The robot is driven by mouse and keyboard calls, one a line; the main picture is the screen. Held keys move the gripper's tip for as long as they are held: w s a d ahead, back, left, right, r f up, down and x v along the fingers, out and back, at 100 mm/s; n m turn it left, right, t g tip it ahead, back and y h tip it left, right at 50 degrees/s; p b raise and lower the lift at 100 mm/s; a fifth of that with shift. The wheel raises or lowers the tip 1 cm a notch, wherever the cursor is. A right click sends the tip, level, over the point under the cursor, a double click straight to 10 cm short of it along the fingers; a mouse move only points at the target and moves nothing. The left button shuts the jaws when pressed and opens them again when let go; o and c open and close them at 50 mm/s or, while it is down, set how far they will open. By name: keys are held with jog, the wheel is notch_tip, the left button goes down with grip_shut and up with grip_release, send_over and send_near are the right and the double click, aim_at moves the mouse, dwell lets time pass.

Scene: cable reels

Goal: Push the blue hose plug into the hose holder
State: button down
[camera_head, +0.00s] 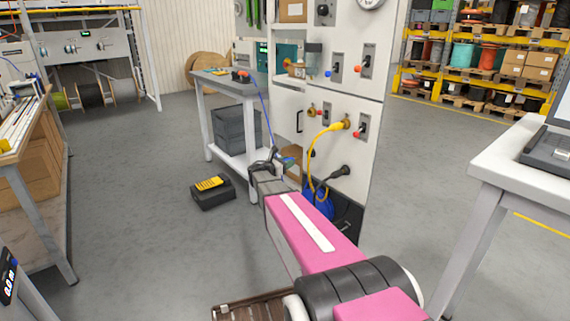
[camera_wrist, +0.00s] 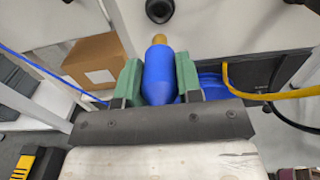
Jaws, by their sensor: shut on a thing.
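The blue hose plug (camera_wrist: 158,75) has a brass tip that points to the top of the wrist view. My gripper (camera_wrist: 158,80) is shut on its blue body between two green finger pads.
The white panel (camera_head: 372,100) carries switches, a yellow hose (camera_head: 322,150) and a black plug (camera_head: 345,171). A blue coil (camera_head: 318,204) is below. A workbench (camera_head: 235,84) is to the left, with a cardboard box (camera_wrist: 94,60) near my gripper. A black-and-yellow case (camera_head: 211,191) lies on the floor.

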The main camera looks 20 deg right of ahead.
aim_at(296, 158)
jog(key=shift+x, duration=2.8)
jog(key=shift+x, duration=1.7)
jog(key=c, duration=0.7)
grip_release()
jog(key=shift+a, duration=0.1)
